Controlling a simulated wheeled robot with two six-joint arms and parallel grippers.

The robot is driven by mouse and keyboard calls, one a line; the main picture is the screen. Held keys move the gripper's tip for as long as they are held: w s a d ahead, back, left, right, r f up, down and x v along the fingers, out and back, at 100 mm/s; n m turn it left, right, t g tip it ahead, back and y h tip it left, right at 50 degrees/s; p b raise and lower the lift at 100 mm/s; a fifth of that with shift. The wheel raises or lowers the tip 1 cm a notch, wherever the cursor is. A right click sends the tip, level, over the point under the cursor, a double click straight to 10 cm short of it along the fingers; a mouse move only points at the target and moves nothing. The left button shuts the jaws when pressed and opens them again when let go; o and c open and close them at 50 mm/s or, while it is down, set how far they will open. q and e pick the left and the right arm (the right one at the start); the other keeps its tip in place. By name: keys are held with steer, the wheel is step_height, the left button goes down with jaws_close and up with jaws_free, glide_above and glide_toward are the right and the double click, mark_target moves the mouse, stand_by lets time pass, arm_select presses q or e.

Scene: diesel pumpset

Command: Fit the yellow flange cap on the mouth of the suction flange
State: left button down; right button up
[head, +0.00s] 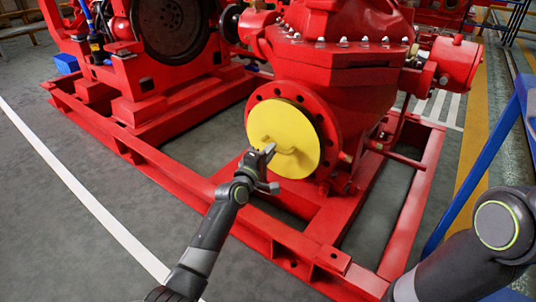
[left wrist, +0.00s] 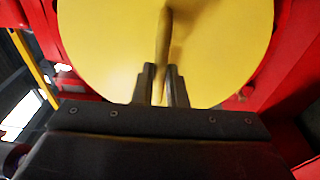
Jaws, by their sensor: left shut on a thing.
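The yellow flange cap (head: 284,136) is a round disc with a bar handle on its face. It stands upright in front of the red suction flange (head: 326,124) of the pump and covers its mouth. The flange's bolt holes show around the cap's upper left edge. I cannot tell whether the cap is seated or a little apart. My left gripper (head: 266,166) is shut on the cap's handle. In the left wrist view the cap (left wrist: 225,45) fills the top, with the handle between the fingers (left wrist: 163,85). My right gripper is not in view.
The red base frame (head: 290,245) runs below the pump, close under my left arm. A red engine (head: 165,75) stands at the left. A blue rail (head: 475,175) rises at the right beside my right arm. Grey floor (head: 50,220) is clear at the left.

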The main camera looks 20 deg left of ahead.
arm_select(q)
steer(key=shift+b+x, duration=0.5)
steer(key=shift+x, duration=0.85)
steer(key=shift+d+r, duration=0.1)
steer(key=shift+d, duration=0.05)
steer(key=c, duration=0.9)
jaws_free()
steer(key=p+v, duration=0.3)
steer(key=v, duration=0.4)
steer(key=shift+s, duration=0.3)
stand_by(0.4)
